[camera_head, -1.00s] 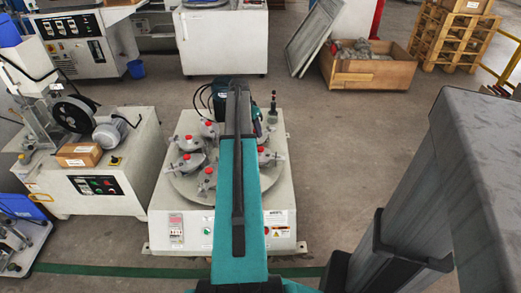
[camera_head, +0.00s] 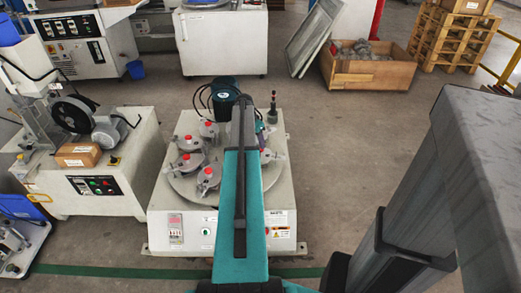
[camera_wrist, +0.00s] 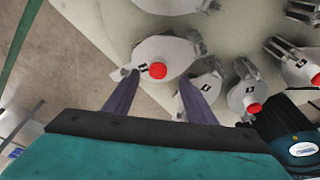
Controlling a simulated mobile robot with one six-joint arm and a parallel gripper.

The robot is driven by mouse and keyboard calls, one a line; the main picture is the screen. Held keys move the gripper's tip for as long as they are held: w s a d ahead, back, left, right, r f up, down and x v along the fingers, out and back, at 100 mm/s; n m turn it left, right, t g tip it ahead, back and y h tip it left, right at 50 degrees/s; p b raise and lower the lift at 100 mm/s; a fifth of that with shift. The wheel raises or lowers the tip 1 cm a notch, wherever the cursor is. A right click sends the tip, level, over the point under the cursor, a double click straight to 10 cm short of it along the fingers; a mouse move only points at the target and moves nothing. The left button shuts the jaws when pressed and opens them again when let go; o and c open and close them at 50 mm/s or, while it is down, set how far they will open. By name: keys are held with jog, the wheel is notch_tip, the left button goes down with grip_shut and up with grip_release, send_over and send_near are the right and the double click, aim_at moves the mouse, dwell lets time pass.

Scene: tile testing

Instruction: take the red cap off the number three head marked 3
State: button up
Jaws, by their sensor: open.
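Several grey heads with red caps stand around a round plate (camera_head: 180,188) on a white machine in the head view. In the wrist view one head (camera_wrist: 174,48) with a red cap (camera_wrist: 158,70) lies between and just beyond my fingertips. Its small dark mark is too blurred to read. My gripper (camera_wrist: 157,80) is open, its two purple fingers either side of that cap with a gap to it. Other capped heads (camera_wrist: 240,95) sit to the right, their marks also unreadable. In the head view my arm hides most of the gripper and the heads on the right.
A dark green motor (camera_head: 224,90) stands at the back of the machine, and shows at lower right in the wrist view (camera_wrist: 290,135). A dark post (camera_head: 272,108) rises at the back right corner. A white cabinet (camera_head: 105,190) with a wheel stands left. Floor to the right is open.

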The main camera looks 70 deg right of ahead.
jog(key=shift+b+x, duration=0.4)
jog(key=shift+x, duration=2.2)
jog(key=shift+s+d, duration=0.1)
jog(key=shift+r, duration=0.1)
jog(key=c, duration=1.1)
jog(key=shift+r, duration=0.15)
